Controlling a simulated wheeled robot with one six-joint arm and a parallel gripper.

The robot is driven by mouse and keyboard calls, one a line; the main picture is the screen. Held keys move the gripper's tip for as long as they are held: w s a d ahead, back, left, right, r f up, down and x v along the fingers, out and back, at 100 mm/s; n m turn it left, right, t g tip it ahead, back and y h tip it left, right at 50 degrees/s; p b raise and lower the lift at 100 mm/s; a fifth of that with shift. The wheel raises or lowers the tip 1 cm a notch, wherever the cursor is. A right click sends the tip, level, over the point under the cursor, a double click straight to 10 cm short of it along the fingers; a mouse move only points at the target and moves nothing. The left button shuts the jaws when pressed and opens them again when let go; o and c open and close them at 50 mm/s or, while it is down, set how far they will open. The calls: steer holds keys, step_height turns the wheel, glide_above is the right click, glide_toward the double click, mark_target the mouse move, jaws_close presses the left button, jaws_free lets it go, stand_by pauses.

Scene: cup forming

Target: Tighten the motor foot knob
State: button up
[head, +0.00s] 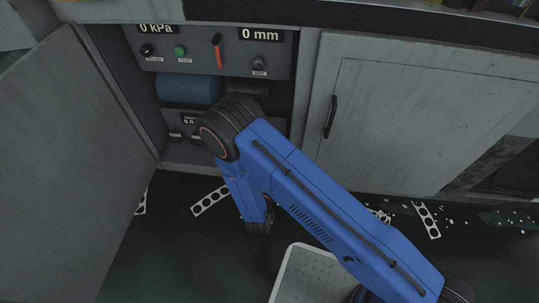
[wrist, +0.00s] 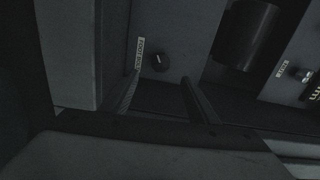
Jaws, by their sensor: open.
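In the wrist view, a small dark round knob (wrist: 159,62) with a pale pointer mark sits on a grey plate. A label (wrist: 139,52) that seems to read "FOOT BOLT" is beside it. My gripper (wrist: 160,78) is open, with one finger on each side of the knob in the picture. The knob lies ahead of the fingertips, and I see no contact. Nothing is between the fingers. In the head view, my blue arm reaches down in front of the open cabinet, and the gripper and this knob are hidden.
A panel (head: 208,52) with displays, a green button and a red lever spans the cabinet top. A blue cylinder (head: 188,88) lies below it. An open door (head: 65,160) stands left; a closed door (head: 420,115) is right. Perforated strips (head: 210,201) lie on the floor.

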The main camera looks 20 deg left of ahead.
steer(key=v, duration=0.6)
stand_by(0.3)
